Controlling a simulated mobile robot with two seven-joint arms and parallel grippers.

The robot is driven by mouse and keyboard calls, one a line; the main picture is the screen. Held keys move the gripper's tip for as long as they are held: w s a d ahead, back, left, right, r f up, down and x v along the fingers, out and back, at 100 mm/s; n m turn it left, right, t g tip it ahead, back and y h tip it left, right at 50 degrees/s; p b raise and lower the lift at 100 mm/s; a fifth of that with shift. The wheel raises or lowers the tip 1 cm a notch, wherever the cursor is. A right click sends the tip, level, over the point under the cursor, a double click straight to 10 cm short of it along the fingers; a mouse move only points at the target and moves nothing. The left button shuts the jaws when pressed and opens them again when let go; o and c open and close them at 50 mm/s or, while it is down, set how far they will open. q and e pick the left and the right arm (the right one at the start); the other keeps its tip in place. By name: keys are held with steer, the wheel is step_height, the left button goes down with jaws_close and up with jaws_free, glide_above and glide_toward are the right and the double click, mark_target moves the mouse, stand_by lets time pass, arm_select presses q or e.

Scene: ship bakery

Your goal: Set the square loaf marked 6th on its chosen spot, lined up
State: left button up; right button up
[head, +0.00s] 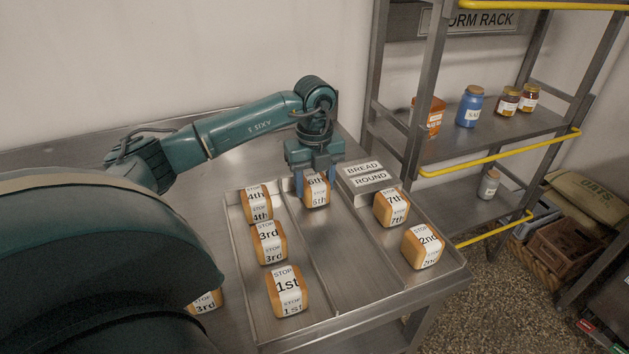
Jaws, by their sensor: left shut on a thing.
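The square loaf marked 6th (317,197) is at the far end of the tray's middle lane. My left gripper (317,176) points down over it and is shut on it, with its fingers at the loaf's sides. I cannot tell whether the loaf touches the tray floor. The metal tray (343,262) has lanes split by thin dividers. In its left lane stand loaves marked 4th (259,203), 3rd (269,242) and 1st (287,291). In the right lane stand loaves marked 7th (391,207) and 2nd (423,245). My right gripper is not in view.
A sign reading BREAD ROUND (366,178) stands behind the tray's right side. Another loaf marked 3rd (206,301) lies left of the tray, partly hidden by my body. The middle lane's near part is clear. A metal rack (490,137) with jars stands at right.

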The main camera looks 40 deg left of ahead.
mark_target(315, 180)
arm_select(q)
steer(key=o, duration=1)
steer(key=shift+f, duration=0.1)
step_height(315, 180, up, 12)
steer(key=shift+r, duration=0.2)
steer(key=shift+s+d+f, duration=0.1)
